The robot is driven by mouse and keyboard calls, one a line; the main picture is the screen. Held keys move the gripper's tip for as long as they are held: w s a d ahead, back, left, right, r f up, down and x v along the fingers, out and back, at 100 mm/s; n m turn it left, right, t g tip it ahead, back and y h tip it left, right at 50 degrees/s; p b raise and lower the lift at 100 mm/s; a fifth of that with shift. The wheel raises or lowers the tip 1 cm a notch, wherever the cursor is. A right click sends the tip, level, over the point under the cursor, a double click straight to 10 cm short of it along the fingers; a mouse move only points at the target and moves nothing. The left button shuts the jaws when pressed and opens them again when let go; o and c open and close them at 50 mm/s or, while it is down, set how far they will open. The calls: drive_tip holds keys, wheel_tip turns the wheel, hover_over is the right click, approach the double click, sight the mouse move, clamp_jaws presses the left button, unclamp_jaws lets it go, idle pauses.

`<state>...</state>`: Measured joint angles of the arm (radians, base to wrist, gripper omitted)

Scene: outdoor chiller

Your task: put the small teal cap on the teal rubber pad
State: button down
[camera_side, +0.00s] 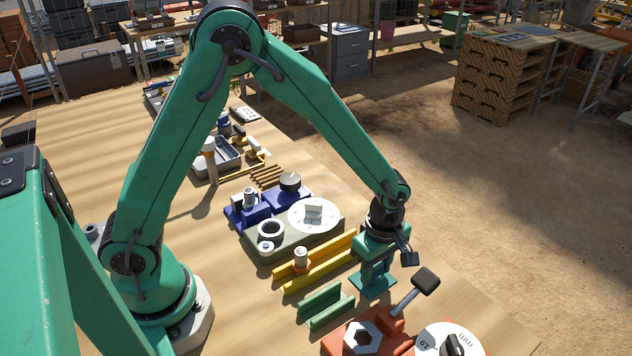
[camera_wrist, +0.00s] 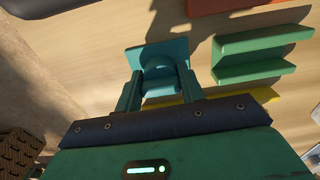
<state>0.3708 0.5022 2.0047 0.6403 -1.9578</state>
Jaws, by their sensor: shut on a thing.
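The teal rubber pad (camera_side: 367,289) lies flat on the wooden table under my gripper (camera_side: 376,274) in the side view. In the wrist view the pad (camera_wrist: 135,56) shows beyond and beside the fingertips. My gripper (camera_wrist: 160,88) is shut on the small teal cap (camera_wrist: 163,72), which sits between the two fingers and over the pad. In the side view the cap is hard to make out between the fingers. I cannot tell whether its underside touches the pad.
A green angled rail (camera_side: 325,306) lies close to the pad, and yellow rails (camera_side: 318,270) lie behind it. An orange block with a hex nut (camera_side: 361,337) and a black-ended lever (camera_side: 424,282) stand near in front. The bare ground lies beyond the table's right edge.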

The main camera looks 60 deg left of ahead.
sight(378, 265)
drive_tip(key=shift+f, duration=0.2)
drive_tip(key=c, duration=0.9)
unclamp_jaws()
drive_tip(key=shift+r, duration=0.1)
wheel_tip(378, 265, up, 12)
drive_tip(key=shift+r, duration=0.1)
idle(0.4)
